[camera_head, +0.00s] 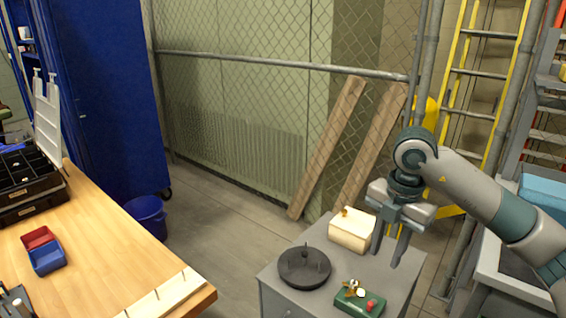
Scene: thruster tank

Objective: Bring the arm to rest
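My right arm comes in from the right edge, with its elbow and wrist bent so the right gripper (390,247) points down. Its two fingers are spread apart with nothing seen between them. It hangs over the right part of a grey cabinet (285,288), in front of or just beside a cream box (351,230) with a small brass-coloured part on top. I cannot tell its exact height above the cabinet top. My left gripper and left arm are not in view.
The cabinet also bears a dark round disc (304,266) and a green block (359,300) with small fittings. A wooden table (105,243) at left holds red and blue bins (43,250) and a black organizer. A blue bucket (147,217) stands on the floor between.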

